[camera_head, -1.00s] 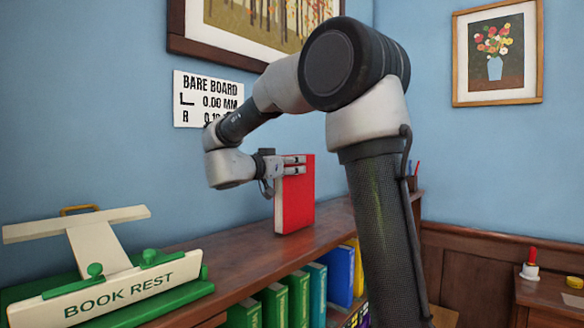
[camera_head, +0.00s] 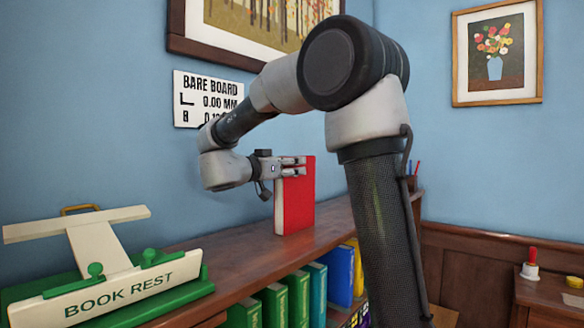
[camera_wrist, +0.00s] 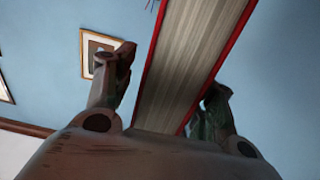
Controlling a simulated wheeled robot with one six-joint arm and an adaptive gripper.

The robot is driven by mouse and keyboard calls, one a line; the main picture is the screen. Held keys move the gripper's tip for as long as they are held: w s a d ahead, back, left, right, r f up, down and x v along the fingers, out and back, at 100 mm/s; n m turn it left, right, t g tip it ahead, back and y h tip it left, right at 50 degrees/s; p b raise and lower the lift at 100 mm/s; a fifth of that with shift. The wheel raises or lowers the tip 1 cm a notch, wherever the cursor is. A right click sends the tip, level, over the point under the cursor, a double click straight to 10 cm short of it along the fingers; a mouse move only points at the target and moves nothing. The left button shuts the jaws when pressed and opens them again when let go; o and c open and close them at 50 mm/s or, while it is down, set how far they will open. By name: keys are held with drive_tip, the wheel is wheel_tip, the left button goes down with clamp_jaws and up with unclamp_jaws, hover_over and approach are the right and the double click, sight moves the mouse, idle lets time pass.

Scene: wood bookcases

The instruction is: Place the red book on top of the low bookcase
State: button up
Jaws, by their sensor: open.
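The red book (camera_head: 297,208) stands upright on the top of the low bookcase (camera_head: 240,247), its lower edge on the wood. My gripper (camera_head: 293,166) is open at the book's upper part, reaching in from the left. In the wrist view the book's pale page edge (camera_wrist: 192,55) runs between the two fingers of my gripper (camera_wrist: 170,82). A clear gap shows between the left finger and the book. The right finger is partly hidden by the book, and I cannot tell whether it touches the cover.
A green and cream book rest (camera_head: 130,280) sits on the top at the left. Green and blue books (camera_head: 340,275) fill the shelf below. A pen holder (camera_head: 412,182) stands beyond my arm. A sign (camera_head: 205,98) hangs on the wall behind. The top between rest and book is clear.

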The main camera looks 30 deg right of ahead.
drive_tip(key=v, duration=1)
drive_tip(key=shift+a, duration=0.35)
drive_tip(key=shift+s, duration=0.1)
